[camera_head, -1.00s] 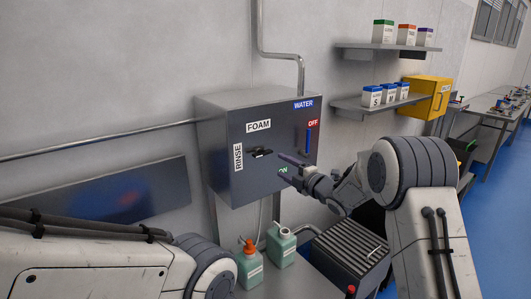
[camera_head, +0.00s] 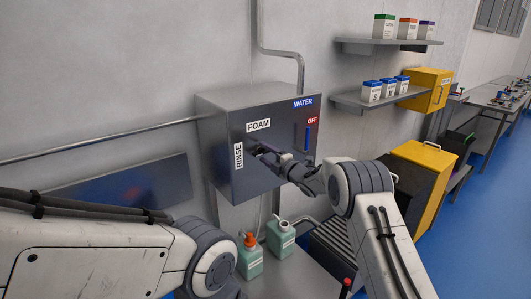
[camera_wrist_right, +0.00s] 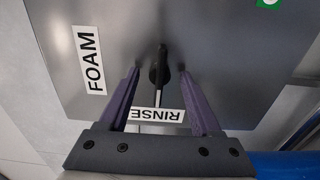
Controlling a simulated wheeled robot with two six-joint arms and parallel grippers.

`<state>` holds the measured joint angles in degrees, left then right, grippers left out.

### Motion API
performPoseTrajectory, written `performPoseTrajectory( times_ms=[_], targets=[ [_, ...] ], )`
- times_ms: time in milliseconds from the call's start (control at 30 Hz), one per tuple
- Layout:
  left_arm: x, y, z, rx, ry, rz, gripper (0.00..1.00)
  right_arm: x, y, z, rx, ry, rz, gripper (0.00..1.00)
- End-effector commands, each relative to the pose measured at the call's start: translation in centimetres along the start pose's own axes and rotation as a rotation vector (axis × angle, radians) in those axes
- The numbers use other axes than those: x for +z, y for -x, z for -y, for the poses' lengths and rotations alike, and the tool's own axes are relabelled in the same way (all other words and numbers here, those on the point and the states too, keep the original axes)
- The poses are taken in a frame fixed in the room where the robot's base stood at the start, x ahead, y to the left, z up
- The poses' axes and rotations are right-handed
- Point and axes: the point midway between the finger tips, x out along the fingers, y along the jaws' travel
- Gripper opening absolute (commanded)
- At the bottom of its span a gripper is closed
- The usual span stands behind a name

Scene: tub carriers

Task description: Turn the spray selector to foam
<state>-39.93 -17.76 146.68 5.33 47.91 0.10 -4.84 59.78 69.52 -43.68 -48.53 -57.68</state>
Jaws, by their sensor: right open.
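The spray selector (camera_wrist_right: 160,72) is a dark knob with a narrow lever on the front of a grey box (camera_head: 222,122). In the right wrist view its lever points to the RINSE label (camera_wrist_right: 156,115). The FOAM label (camera_wrist_right: 89,60) is off to the left there; in the head view it sits above the selector's place (camera_head: 258,125). My right gripper (camera_head: 268,152) is open at the panel, its two purple fingers on either side of the lever, with gaps visible. In the head view it mostly hides the selector. My left gripper is out of view; only its arm shows.
The blue WATER lever (camera_head: 307,138) is on the same panel, right of my right gripper, near the OFF label (camera_head: 312,121). Below stand two green bottles (camera_head: 250,257) (camera_head: 281,238) on a grey bench. Shelves (camera_head: 388,47) and yellow cabinets are at right.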

Motion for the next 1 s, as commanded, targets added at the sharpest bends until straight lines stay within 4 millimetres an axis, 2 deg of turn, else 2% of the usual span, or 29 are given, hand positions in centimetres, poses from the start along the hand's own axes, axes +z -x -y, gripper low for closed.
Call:
performPoseTrajectory(
  times_ms=[200,233,300,400,733,1000],
  targets=[
    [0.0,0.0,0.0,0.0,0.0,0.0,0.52,0.0,0.0,0.0,0.0,0.0,0.0,0.65],
    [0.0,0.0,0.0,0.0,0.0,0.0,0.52,0.0,0.0,0.0,0.0,0.0,0.0,0.61],
    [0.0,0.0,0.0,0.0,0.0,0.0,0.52,0.0,0.0,0.0,0.0,0.0,0.0,0.34],
    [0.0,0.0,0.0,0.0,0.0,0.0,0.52,0.0,0.0,0.0,0.0,0.0,0.0,0.0],
    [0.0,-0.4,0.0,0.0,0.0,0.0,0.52,0.0,0.0,0.1,0.0,-0.029,0.001,0.0],
    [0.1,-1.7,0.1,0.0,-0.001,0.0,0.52,0.0,0.0,0.3,0.0,-0.175,0.001,0.0]
  ],
)
